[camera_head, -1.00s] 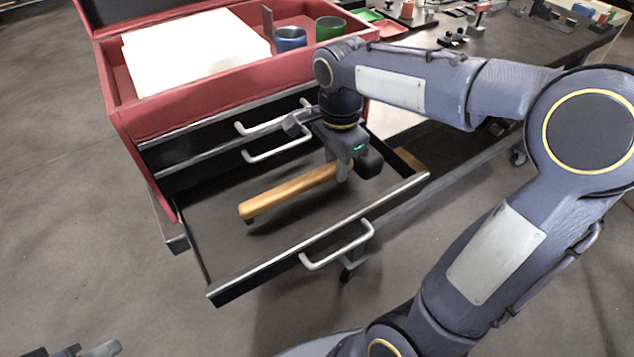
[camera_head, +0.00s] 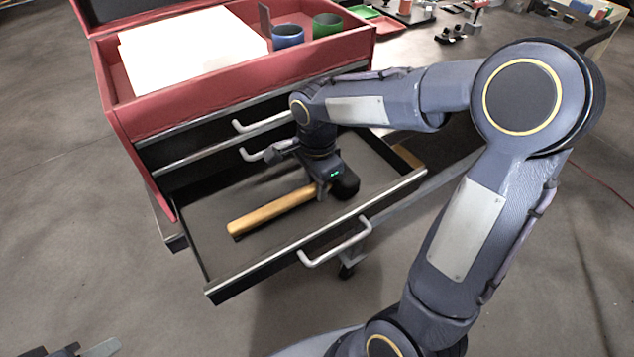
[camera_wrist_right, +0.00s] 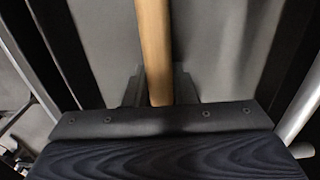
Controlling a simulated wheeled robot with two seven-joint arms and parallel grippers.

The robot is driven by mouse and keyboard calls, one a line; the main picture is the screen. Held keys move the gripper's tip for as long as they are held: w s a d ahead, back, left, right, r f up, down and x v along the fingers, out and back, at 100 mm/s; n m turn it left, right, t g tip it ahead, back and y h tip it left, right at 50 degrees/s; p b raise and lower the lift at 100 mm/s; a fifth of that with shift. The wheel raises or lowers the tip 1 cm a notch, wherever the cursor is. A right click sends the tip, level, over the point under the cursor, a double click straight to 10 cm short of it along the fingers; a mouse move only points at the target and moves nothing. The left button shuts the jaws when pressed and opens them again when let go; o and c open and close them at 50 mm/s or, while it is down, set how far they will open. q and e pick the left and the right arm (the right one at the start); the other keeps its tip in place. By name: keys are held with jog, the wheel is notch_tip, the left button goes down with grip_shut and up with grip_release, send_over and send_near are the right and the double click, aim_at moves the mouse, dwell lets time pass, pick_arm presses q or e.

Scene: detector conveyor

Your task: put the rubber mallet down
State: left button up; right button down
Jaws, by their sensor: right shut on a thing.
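The rubber mallet has a light wooden handle (camera_head: 268,211) and a black head (camera_head: 346,184). My right gripper (camera_head: 322,192) is shut on the mallet's handle close to the head, inside the open drawer (camera_head: 213,257) of the red tool chest. The mallet lies low, near the drawer floor; I cannot tell whether it touches it. In the right wrist view the handle (camera_wrist_right: 154,45) runs between the fingers (camera_wrist_right: 158,88), and the head is hidden. My left gripper (camera_head: 88,350) shows only in part at the bottom left corner, well away from the drawer.
The drawer's front with its handle (camera_head: 335,243) faces me. The chest top (camera_head: 110,75) holds a white sheet (camera_head: 190,50), a blue cup (camera_head: 288,37) and a green cup (camera_head: 327,26). A workbench with parts stands behind. The drawer floor around the mallet is clear.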

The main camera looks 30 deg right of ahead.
jog(key=c, duration=1.2)
grip_release()
jog(key=shift+f, duration=0.1)
notch_tip(320, 180, up, 12)
jog(key=s+n+t, duration=0.1)
jog(key=s+n, duration=0.1)
jog(key=s, duration=0.1)
jog(key=s+f+n+t+y, duration=0.1)
jog(key=s+n, duration=0.2)
jog(key=s, duration=0.1)
jog(key=s+n+y, duration=0.1)
jog(key=s+n, duration=0.2)
jog(key=shift+s+f+t+p, duration=0.25)
jog(key=shift+s+t+p, duration=0.1)
jog(key=shift+t, duration=0.05)
jog(key=s+a+f+n+t, duration=0.1)
jog(key=s+n, duration=0.1)
jog(key=s+f+n+t+y, duration=0.1)
jog(key=s+f+n, duration=0.1)
jog(key=n, duration=0.1)
jog(key=s+a+f+n, duration=0.1)
jog(key=s+n, duration=0.1)
jog(key=shift+s+a+f+n+t+y, duration=0.1)
jog(key=shift+a+f+n+t+y, duration=0.05)
jog(key=shift+a+n+t+y, duration=0.2)
